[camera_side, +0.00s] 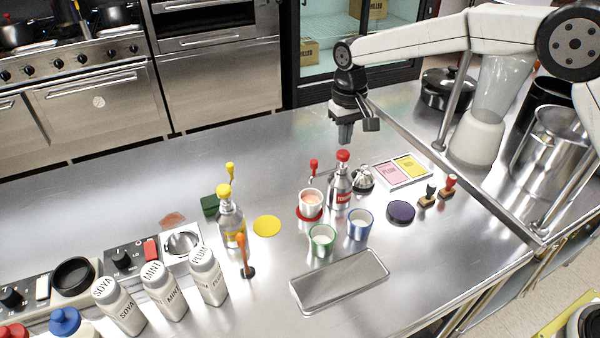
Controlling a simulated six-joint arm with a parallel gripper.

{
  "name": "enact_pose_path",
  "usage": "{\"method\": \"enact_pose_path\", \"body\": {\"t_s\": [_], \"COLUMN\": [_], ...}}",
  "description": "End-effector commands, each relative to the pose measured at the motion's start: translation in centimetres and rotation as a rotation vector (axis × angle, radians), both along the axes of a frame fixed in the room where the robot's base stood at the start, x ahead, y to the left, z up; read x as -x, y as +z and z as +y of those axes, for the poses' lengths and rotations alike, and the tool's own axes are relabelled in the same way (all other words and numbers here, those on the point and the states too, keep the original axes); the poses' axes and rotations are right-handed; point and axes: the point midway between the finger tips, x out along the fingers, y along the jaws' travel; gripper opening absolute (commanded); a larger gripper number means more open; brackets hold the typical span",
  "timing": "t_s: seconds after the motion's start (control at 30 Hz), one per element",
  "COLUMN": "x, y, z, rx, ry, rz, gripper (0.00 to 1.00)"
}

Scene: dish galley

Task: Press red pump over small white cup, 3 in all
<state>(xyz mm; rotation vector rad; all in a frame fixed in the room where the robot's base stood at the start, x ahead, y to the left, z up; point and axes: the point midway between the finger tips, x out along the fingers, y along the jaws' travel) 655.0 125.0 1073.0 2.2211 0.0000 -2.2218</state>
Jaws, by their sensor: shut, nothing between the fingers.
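The red pump (343,155) tops a silver bottle (340,190) with a red label, standing upright on the steel counter. My gripper (346,138) is shut and empty, pointing down just above the red pump head; I cannot tell whether it touches. A small white cup (311,204) sits on a red coaster (300,216) left of the bottle, with something pinkish inside. A white cup with a green band (321,240) and one with a blue band (361,224) stand in front.
A yellow pump bottle (230,222) and a yellow disc (267,226) are to the left. A metal tray (340,281) lies in front. A purple disc (401,212), stamps (448,187) and a framed card tray (403,171) are to the right.

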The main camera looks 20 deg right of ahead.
Motion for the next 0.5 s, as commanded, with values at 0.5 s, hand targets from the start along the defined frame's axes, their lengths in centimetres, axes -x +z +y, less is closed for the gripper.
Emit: {"method": "enact_pose_path", "body": {"t_s": [0.5], "x": [0.0], "y": [3.5], "z": [0.0], "rx": [0.000], "ry": [0.000], "rz": [-0.002], "gripper": [0.00]}}
